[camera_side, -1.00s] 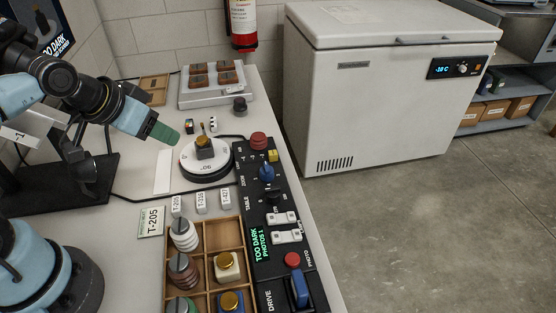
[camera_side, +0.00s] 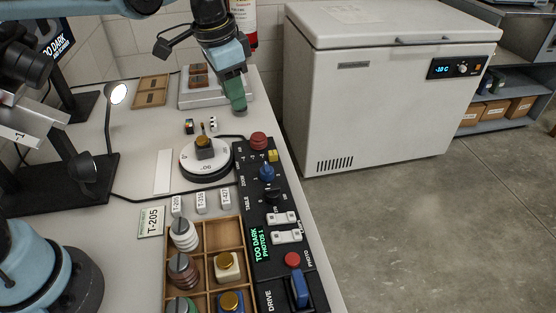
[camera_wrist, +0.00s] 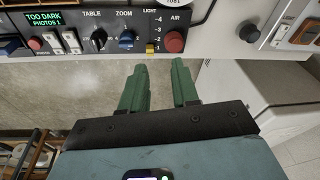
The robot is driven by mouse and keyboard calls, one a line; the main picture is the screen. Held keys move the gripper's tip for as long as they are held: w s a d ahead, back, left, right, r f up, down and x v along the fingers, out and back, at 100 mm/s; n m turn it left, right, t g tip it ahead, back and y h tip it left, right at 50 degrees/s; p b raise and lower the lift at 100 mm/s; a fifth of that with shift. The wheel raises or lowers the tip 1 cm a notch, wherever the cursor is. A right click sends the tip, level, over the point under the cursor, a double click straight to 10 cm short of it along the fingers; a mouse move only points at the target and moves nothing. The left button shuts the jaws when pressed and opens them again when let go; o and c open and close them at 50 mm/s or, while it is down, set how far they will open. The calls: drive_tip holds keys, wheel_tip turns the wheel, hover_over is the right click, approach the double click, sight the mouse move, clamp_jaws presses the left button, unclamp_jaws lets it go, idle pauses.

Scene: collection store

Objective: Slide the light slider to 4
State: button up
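The light slider (camera_side: 272,155) has a yellow knob on the black control panel, beside the red AIR button. In the wrist view the small yellowish knob (camera_wrist: 153,45) is at the low end of the LIGHT scale, by the 1; the 4 is at the opposite end. My gripper (camera_side: 237,106) is above the back of the table, well apart from the panel in the side view. In the wrist view its two green fingers (camera_wrist: 160,66) stand apart with nothing between them; the panel is beyond their tips.
The panel also carries a red AIR button (camera_side: 258,141), blue ZOOM knob (camera_side: 266,173), black TABLE knob (camera_side: 272,194), white switches (camera_side: 285,237) and a blue DRIVE lever (camera_side: 299,288). A turntable (camera_side: 206,172) with an object stands left. A lit lamp (camera_side: 118,93) is further left.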

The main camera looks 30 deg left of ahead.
sight(270, 152)
drive_tip(key=w+d+f+m+g, duration=0.2)
drive_tip(key=w+d+f+m, duration=0.1)
drive_tip(key=w+d, duration=0.2)
wheel_tip(270, 152, down, 12)
drive_tip(key=shift+s+a+f, duration=0.1)
drive_tip(key=shift+s+f, duration=0.05)
idle(0.4)
drive_tip(key=shift+c, duration=0.3)
clamp_jaws()
